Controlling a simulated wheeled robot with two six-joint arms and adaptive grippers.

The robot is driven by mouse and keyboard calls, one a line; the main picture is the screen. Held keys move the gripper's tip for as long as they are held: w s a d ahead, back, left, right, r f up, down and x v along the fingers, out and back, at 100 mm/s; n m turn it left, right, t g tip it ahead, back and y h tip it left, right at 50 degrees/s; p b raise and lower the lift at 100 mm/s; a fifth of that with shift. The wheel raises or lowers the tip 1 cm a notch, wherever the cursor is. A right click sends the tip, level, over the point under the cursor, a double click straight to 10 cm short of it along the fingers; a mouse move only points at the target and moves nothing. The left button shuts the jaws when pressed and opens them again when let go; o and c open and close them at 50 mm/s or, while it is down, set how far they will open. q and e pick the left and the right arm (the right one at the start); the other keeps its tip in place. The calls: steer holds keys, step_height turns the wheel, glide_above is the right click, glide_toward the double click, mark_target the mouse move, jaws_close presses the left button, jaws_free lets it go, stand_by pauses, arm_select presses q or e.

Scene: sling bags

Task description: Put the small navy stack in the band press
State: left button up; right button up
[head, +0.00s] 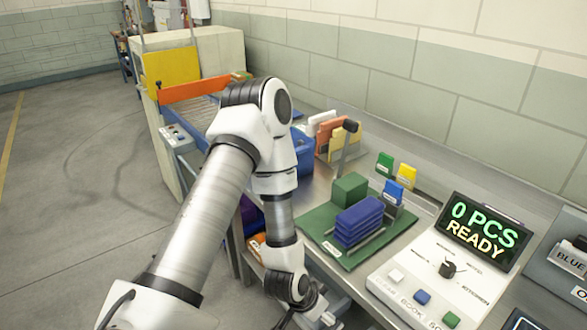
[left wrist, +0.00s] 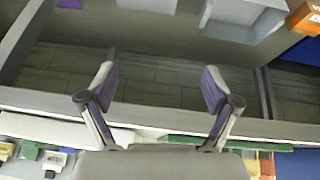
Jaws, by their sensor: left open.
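The small navy stack (head: 360,220) lies flat on a green base (head: 322,243), with thin metal rails beside it. A green block (head: 348,189) stands just behind it, near a dark upright post (head: 350,138). No part is labelled as the band press, so I cannot tell which it is. My left gripper (head: 318,312) hangs low at the bench's front edge, in front of the green base and apart from the stack. In the left wrist view my left gripper (left wrist: 158,82) has its fingers spread with nothing between them. My right gripper is in neither view.
A console (head: 430,290) with a screen (head: 481,233) reading "0 PCS READY" stands right of the base. Green (head: 385,164), yellow (head: 405,175) and blue (head: 392,192) cards stand behind. A blue bin (head: 303,152) is at the back left. Open floor lies left.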

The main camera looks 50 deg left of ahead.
arm_select(q)
steer(key=s+d+f+g, duration=0.2)
steer(key=s+d+f, duration=0.1)
steer(key=s, duration=0.4)
steer(key=s+d+f+g+y, duration=0.1)
steer(key=s+d+f+g, duration=0.1)
steer(key=s+f, duration=0.4)
steer(key=shift+s+d+f+n+g, duration=0.2)
steer(key=shift+s+d+n+g, duration=0.3)
steer(key=shift+s, duration=0.7)
steer(key=shift+w+a, duration=0.1)
steer(key=shift+w, duration=0.05)
